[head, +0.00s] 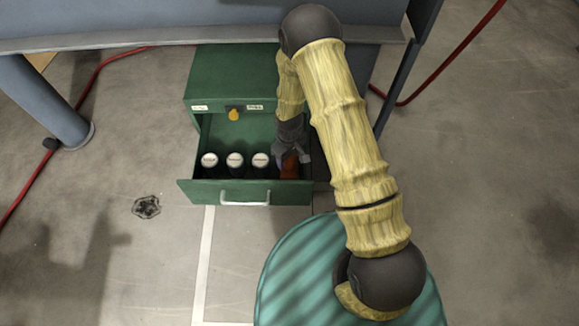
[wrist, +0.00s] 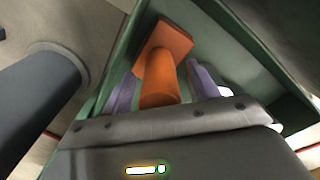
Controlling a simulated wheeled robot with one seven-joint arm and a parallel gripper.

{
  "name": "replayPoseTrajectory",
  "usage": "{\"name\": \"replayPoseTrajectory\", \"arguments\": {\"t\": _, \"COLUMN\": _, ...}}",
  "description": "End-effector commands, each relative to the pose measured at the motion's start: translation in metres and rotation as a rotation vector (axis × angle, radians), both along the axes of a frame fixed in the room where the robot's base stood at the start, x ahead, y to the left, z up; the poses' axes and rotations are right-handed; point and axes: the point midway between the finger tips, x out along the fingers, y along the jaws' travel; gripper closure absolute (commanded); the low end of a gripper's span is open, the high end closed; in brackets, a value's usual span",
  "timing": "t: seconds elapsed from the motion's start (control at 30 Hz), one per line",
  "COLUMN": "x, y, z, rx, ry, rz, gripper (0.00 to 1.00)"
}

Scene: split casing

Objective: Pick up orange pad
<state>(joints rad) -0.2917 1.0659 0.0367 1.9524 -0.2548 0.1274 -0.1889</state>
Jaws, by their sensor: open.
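The orange pad (wrist: 158,75) is inside the open green drawer (head: 244,194). In the wrist view it shows a flat rectangular end and a rounded stem. In the head view the orange pad (head: 289,168) is at the drawer's right end, partly hidden by my gripper. My gripper (head: 290,157) reaches down into the drawer. In the wrist view my gripper (wrist: 160,85) is open, with one purple finger on each side of the orange stem. I cannot tell whether the fingers touch it.
Several dark cylinders with white tops, one of them here (head: 235,160), stand in a row in the drawer left of the pad. The drawer walls are close around my gripper. A green cabinet (head: 225,75) stands behind, under a grey table edge (head: 150,36).

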Motion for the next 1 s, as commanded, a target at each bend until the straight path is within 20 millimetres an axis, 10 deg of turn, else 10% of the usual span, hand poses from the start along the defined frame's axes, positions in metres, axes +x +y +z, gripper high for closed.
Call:
{"name": "replayPoseTrajectory", "arguments": {"t": 0.4, "x": 0.0, "y": -0.0001, "z": 0.001, "rx": 0.0, "ry": 0.0, "rz": 0.0, "gripper": 0.41}}
{"name": "replayPoseTrajectory", "arguments": {"t": 0.7, "x": 0.0, "y": -0.0001, "z": 0.001, "rx": 0.0, "ry": 0.0, "rz": 0.0, "gripper": 0.99}}
{"name": "replayPoseTrajectory", "arguments": {"t": 1.0, "x": 0.0002, "y": -0.0001, "z": 0.0027, "rx": 0.0, "ry": 0.0, "rz": 0.0, "gripper": 1.0}}
